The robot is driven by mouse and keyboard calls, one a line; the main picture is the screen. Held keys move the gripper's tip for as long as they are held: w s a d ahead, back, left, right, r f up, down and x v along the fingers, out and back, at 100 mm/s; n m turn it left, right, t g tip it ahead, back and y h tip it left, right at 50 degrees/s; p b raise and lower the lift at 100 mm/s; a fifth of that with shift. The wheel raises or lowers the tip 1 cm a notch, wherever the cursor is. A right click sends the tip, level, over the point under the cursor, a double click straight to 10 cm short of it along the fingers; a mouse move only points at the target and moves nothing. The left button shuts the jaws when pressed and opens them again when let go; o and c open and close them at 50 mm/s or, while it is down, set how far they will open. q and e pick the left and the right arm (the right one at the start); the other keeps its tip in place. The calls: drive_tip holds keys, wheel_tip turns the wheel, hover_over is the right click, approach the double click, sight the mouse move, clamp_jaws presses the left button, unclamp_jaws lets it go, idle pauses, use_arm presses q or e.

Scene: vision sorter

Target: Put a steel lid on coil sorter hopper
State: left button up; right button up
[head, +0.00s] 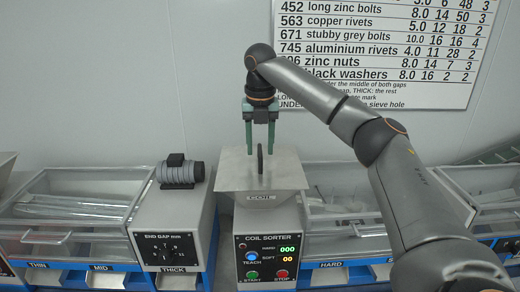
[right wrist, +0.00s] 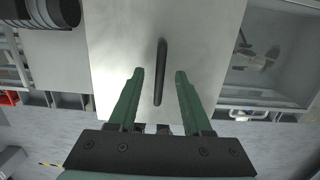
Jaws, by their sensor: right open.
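The steel lid (head: 236,168), a flat pale plate with an upright black bar handle (head: 260,158), lies over the top of the coil sorter hopper (head: 262,197). In the right wrist view the lid (right wrist: 115,50) covers what is beneath it, so the hopper's inside is hidden. My right gripper (head: 259,148) is open above the lid and points down. In the right wrist view its green fingers stand on either side of the handle (right wrist: 160,85), with a gap on each side. My left gripper is not in view.
The coil sorter panel (head: 269,262) has TEACH, START and STOP buttons below the hopper. A clear-lidded bin (head: 75,205) and an END GAP box (head: 172,247) with a grey motor (head: 180,172) stand left. Another clear bin (head: 345,225) stands right. A wall chart (head: 400,50) hangs behind.

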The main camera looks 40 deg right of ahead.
wheel_tip(320, 180, up, 11)
drive_tip(key=s+a, duration=0.1)
idle(0.3)
